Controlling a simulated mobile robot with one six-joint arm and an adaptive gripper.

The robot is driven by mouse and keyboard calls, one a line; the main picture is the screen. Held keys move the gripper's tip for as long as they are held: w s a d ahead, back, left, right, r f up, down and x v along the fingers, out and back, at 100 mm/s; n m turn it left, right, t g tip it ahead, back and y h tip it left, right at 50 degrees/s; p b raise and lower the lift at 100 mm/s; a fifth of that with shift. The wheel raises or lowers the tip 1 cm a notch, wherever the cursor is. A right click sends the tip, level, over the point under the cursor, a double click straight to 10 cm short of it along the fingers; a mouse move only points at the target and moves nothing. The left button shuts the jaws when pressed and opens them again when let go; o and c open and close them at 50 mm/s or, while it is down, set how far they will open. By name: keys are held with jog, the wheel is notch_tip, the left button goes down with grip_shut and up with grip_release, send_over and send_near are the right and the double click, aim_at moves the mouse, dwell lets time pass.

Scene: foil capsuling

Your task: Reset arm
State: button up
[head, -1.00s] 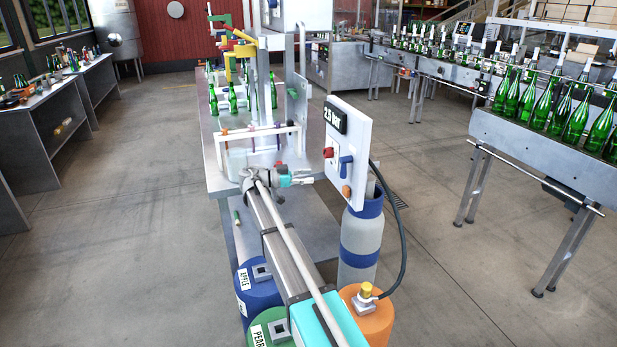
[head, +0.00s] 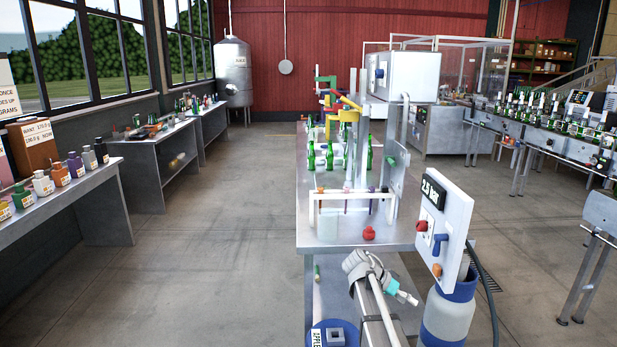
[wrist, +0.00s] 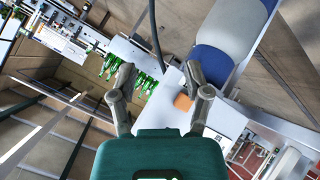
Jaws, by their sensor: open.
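My gripper (wrist: 158,70) shows in the wrist view with its two grey fingers spread apart and nothing between them. In the head view my arm reaches forward from the bottom edge, just left of the white control panel (head: 441,225); the gripper's fingers are too small to make out there. The panel carries a dark pressure display, a red knob and a blue lever. Beyond the fingers, the wrist view shows a tilted scene with green bottles (wrist: 146,80) and the blue-and-grey gas cylinder (wrist: 228,30), all apart from the fingers.
The metal bench (head: 309,225) ahead bears several green bottles (head: 330,156) and a filling rig. The gas cylinder (head: 447,318) stands below the panel, with a dark hose nearby. A side bench (head: 75,203) with small jars is at left. The floor between is clear.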

jog(key=s+a+f+n+y+p, duration=0.1)
jog(key=s+a+n+y, duration=0.4)
jog(key=s, duration=0.4)
jog(key=s+a+f+n+t+y+p, duration=0.1)
jog(key=s+a+f+n+y+p, duration=0.1)
jog(key=s+a+n+y, duration=0.3)
jog(key=s+a, duration=0.1)
jog(key=s, duration=0.3)
jog(key=shift+s+a+n+p, duration=0.2)
jog(key=shift+n+p, duration=0.1)
jog(key=shift+n, duration=0.1)
jog(key=shift+d+f, duration=0.1)
